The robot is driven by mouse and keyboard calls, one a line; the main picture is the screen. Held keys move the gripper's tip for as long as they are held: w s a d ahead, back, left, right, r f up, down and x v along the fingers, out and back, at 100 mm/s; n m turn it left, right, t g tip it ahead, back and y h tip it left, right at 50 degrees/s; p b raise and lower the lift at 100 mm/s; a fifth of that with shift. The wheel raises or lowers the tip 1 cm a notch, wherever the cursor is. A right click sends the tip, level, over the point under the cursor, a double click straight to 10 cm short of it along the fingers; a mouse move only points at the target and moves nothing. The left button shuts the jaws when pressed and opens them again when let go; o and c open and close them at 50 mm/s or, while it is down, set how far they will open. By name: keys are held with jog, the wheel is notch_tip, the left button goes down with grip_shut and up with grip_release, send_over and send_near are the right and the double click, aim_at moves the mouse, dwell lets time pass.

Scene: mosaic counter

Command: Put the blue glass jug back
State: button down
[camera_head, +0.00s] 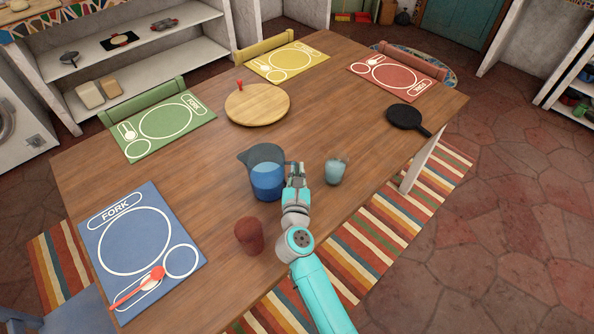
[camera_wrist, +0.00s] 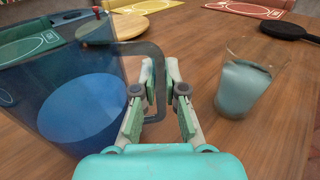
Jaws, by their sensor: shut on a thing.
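The blue glass jug (camera_head: 267,181) stands upright on the wooden table in the head view, with blue liquid inside and its spout to the left. In the wrist view the jug (camera_wrist: 72,100) fills the left side, and its square handle (camera_wrist: 156,85) reaches between my fingers. My gripper (camera_head: 296,172) is at the jug's right side, shut on the handle. In the wrist view my gripper (camera_wrist: 160,105) has one finger on each side of the handle. I cannot tell whether the jug's base touches the table.
A glass with pale blue content (camera_head: 335,171) stands close to the right of my gripper. A dark red cup (camera_head: 249,236) is in front of the jug. A round wooden board (camera_head: 257,104), a black pan (camera_head: 405,117) and a blue placemat (camera_head: 112,250) lie on the table (camera_head: 190,190).

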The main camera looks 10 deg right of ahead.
dwell(0.4)
jog(key=c, duration=1.2)
grip_release()
jog(key=shift+f, duration=0.15)
jog(key=shift+c, duration=0.2)
jog(key=shift+s, duration=0.1)
jog(key=s, duration=0.4)
jog(key=s+a, duration=0.1)
jog(key=s, duration=0.6)
jog(key=shift+s+a+r, duration=0.3)
jog(key=shift+s+a, duration=0.05)
jog(key=shift+a, duration=0.05)
